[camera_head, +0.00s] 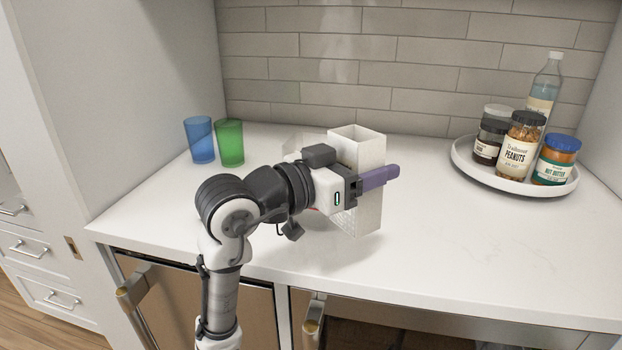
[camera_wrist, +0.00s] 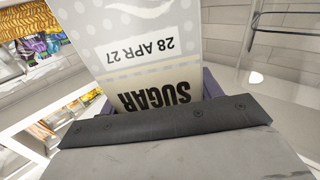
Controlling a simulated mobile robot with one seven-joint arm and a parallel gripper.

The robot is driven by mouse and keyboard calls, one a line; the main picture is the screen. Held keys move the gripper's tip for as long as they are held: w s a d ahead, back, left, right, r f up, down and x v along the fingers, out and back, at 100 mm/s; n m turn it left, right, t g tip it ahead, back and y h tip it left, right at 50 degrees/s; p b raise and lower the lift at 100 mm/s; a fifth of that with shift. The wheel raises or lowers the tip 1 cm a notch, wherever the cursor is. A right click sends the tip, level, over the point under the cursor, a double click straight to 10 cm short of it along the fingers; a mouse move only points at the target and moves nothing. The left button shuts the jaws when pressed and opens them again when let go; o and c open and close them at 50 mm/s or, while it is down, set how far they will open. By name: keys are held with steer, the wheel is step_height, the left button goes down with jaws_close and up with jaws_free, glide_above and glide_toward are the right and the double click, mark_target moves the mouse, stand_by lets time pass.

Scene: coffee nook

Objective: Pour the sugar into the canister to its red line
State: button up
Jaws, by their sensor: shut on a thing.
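The sugar carton (camera_head: 367,151) is a tall white box with an open top, seen in the head view near the counter's middle. My gripper (camera_head: 378,179) is shut on it, with a purple finger along its near side. The carton looks roughly upright; whether its base touches the counter is unclear. In the wrist view its printed label, SUGAR (camera_wrist: 155,94) and a date, appears upside down. A clear canister (camera_head: 291,142) is mostly hidden behind my gripper; its clear wall also shows at the right of the wrist view (camera_wrist: 284,52).
A blue cup (camera_head: 200,140) and a green cup (camera_head: 230,143) stand at the back left. A round white tray (camera_head: 484,175) at the right holds a peanut jar (camera_head: 520,145), a nut butter jar (camera_head: 555,160), a dark jar and a bottle (camera_head: 545,88). The front right counter is clear.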

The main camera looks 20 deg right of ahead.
mark_target(369, 131)
steer(key=shift+n, duration=0.6)
steer(key=shift+w+d+r+p, duration=0.2)
steer(key=shift+d+r+p, duration=0.25)
steer(key=shift+r+p, duration=0.35)
steer(key=shift+w+d+r+p, duration=0.15)
steer(key=shift+d+r+p, duration=0.25)
steer(key=shift+r+p, duration=0.4)
steer(key=shift+w+d+r+p, duration=0.2)
steer(key=shift+d+r+p, duration=0.25)
steer(key=shift+r+p, duration=0.35)
steer(key=w+r+n+p, duration=0.1)
steer(key=n+p, duration=0.1)
steer(key=shift+w+a+r+n, duration=0.1)
steer(key=shift+w+n, duration=0.1)
steer(key=shift+n, duration=0.2)
steer(key=shift+w+r+p, duration=0.1)
steer(key=shift+p, duration=0.4)
steer(key=shift+w+a, duration=0.1)
steer(key=shift+w, duration=0.05)
steer(key=shift+w+a, duration=0.95)
steer(key=shift+w, duration=0.25)
